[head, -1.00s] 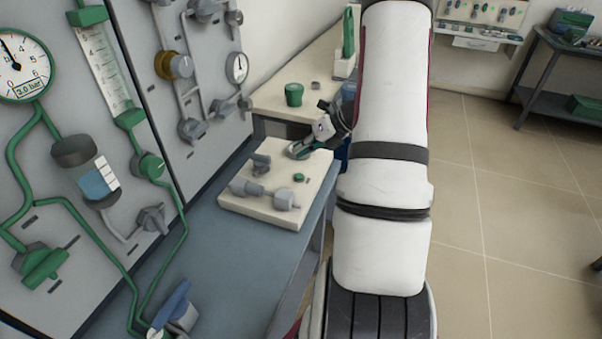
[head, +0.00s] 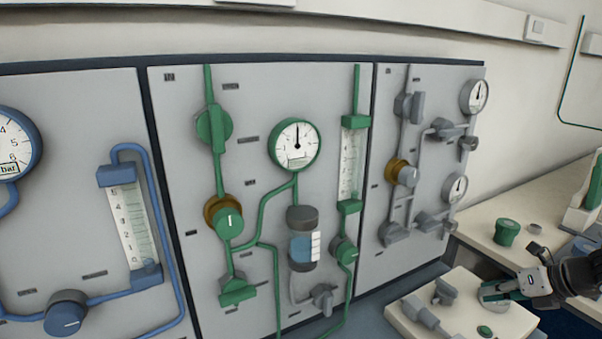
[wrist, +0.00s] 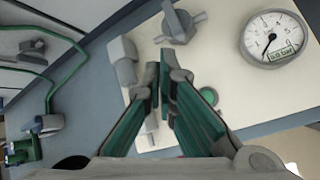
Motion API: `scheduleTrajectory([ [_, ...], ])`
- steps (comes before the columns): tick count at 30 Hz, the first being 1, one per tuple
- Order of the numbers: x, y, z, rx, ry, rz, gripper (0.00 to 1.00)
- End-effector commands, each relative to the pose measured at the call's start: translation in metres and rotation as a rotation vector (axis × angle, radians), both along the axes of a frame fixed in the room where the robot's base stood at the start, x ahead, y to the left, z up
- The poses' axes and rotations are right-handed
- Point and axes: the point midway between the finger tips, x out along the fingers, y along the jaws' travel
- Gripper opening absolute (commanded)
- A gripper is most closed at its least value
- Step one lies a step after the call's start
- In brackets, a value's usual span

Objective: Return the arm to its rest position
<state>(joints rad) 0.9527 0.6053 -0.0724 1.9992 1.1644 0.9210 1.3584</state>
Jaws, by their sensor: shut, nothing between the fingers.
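My gripper (head: 500,290) shows at the lower right of the head view, above a cream block (head: 402,316) with grey fittings. In the wrist view its two green-padded fingers (wrist: 161,78) are together and hold nothing. Below them in that view are the cream block (wrist: 222,77), a grey valve (wrist: 178,24), and a round gauge (wrist: 273,38) reading 0.0 bar. The fingers look apart from the gauge, which lies to their right. The fingers hide part of the grey fittings. Most of my arm is outside the head view.
A wall panel carries green tubing, a pressure gauge (head: 294,145), a brass-ringed valve (head: 224,217) and a flowmeter (head: 352,165). Blue tubing and a blue valve (head: 67,313) are at left. A green cup (head: 507,232) stands on the cream bench behind my gripper.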

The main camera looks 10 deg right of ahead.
Motion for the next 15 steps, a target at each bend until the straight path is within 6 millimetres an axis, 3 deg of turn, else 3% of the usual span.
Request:
scheduleTrajectory([
  [1, 0.005, 0.02, 0.023, -0.058, -0.021, 0.1, 0.0],
  [3, 0.007, 0.051, 0.049, -0.149, -0.052, 0.261, 0.0],
  [8, -0.002, 0.124, 0.106, -0.374, -0.133, 0.663, 0.0],
  [15, -0.047, 0.218, 0.17, -0.697, -0.277, 1.259, 0.0],
])
